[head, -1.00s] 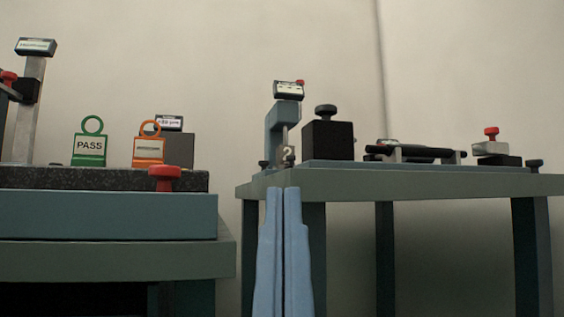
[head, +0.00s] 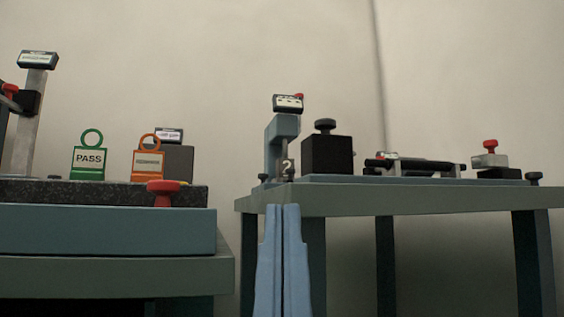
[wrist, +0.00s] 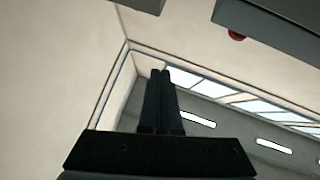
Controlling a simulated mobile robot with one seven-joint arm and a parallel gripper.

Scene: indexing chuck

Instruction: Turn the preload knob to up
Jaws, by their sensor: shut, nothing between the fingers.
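My gripper (head: 283,207) is in the head view, pointing up in front of the right table, its two pale blue fingers together and empty. It also shows in the wrist view (wrist: 160,72) as two dark fingers side by side. No knob is labelled preload that I can read. Knobs in the head view are a red mushroom knob (head: 163,192) at the left bench's front edge, a dark knob (head: 325,126) on a black block, and a red knob (head: 490,146) on a silver block. My gripper touches none of them.
The right table (head: 400,201) carries a blue-grey stand with a small display (head: 288,103) and a dark bar fixture (head: 415,165). The left bench (head: 110,232) holds a green PASS tag (head: 88,162) and an orange tag (head: 149,163). A gap separates the two.

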